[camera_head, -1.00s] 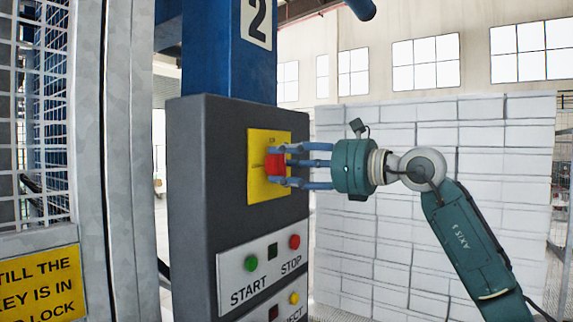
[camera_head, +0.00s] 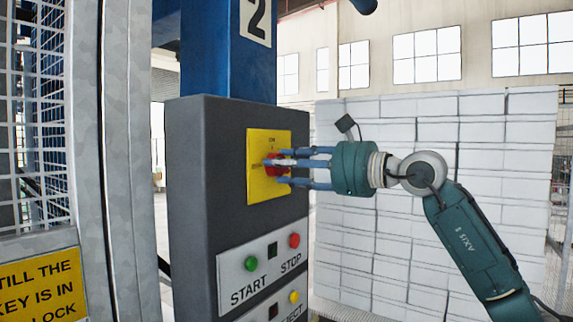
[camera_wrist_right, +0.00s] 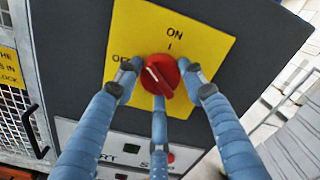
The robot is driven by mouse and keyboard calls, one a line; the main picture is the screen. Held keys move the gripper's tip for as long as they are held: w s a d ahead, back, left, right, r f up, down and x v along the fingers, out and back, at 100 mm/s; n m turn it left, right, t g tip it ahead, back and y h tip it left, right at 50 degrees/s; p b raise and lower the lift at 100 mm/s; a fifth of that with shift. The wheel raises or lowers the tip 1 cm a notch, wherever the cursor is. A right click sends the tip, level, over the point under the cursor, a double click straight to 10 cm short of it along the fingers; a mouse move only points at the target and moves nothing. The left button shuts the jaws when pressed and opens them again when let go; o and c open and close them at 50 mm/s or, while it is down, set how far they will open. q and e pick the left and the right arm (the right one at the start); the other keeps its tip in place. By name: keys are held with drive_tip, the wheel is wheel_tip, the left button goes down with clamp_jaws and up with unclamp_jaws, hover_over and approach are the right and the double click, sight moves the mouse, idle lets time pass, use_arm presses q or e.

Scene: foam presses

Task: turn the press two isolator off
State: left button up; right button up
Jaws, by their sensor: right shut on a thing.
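The press two isolator is a red rotary knob (camera_head: 271,168) on a yellow plate (camera_head: 257,190), fixed to a dark grey control box under the blue column marked 2. My right gripper (camera_head: 282,164) reaches in from the right, its three blue fingers closed around the knob. The right wrist view shows the knob (camera_wrist_right: 160,76) between the fingertips. Its pale line slants up and left, between the ON mark at the top and the OFF lettering at the left. A finger partly hides the OFF lettering. My left gripper is not in view.
Below the isolator, a pale panel (camera_head: 273,251) carries a green START button (camera_head: 251,263) and a red STOP button (camera_head: 294,240). A mesh guard (camera_head: 38,130) with a yellow sign (camera_head: 42,287) stands at the left. A white block wall (camera_head: 430,120) stands behind my arm.

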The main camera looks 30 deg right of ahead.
drive_tip(key=n, duration=0.8)
drive_tip(key=shift+s+a, duration=0.1)
drive_tip(key=shift+f+n, duration=0.1)
drive_tip(key=shift+n, duration=0.3)
drive_tip(key=o, duration=1.1)
drive_tip(key=shift+a, duration=0.1)
drive_tip(key=shift+o, duration=0.3)
drive_tip(key=shift+s+a, duration=0.1)
drive_tip(key=shift+a, duration=0.1)
drive_tip(key=v, duration=1.2)
